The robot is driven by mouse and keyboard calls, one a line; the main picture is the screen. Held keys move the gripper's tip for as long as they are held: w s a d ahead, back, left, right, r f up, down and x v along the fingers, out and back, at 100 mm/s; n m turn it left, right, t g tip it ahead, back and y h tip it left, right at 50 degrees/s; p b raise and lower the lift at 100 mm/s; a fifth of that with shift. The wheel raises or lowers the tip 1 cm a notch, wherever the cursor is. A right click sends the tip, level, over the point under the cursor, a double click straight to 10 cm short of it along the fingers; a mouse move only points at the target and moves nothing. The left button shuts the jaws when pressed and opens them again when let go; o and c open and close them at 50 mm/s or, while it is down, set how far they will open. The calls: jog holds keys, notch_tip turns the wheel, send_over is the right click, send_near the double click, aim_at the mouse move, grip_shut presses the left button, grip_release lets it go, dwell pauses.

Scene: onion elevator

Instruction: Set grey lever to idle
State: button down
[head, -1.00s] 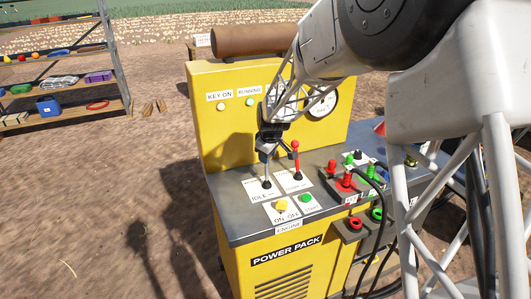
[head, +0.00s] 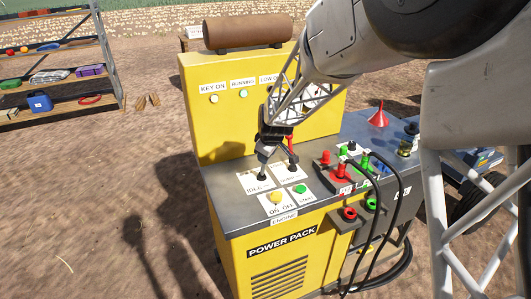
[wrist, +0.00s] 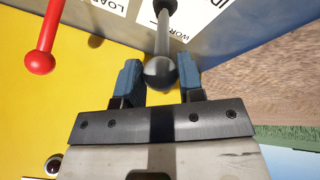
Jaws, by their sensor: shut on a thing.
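The grey lever (wrist: 162,35) has a round dark knob and stands on the power pack's sloping grey panel. In the wrist view its knob is between the two blue fingertips of my gripper (wrist: 160,80). In the head view my gripper (head: 264,154) reaches down over the lever, shut on it, and hides most of it. The lever's dark base (head: 263,177) shows just below the fingers, by the label "IDLE" (head: 256,187). The lever's exact tilt is hard to tell. In the wrist view a label partly reading "WORK" lies beside the lever's foot.
A red-knobbed lever (wrist: 42,55) stands close beside the grey one. A yellow button (head: 275,197) and a green button (head: 300,189) sit in front. Red and green plugs with black cables (head: 385,172) are to the right. The yellow back panel (head: 230,125) rises behind.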

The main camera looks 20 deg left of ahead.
jog(key=shift+s+d+f, duration=0.2)
jog(key=shift+f, duration=0.1)
jog(key=c, duration=0.8)
grip_release()
jog(key=shift+r, duration=0.1)
jog(key=shift+o, duration=0.2)
jog(key=shift+r, duration=0.15)
jog(key=shift+r, duration=0.15)
jog(key=v, duration=0.7)
jog(key=shift+s+d+r, duration=0.1)
jog(key=shift+d+r, duration=0.05)
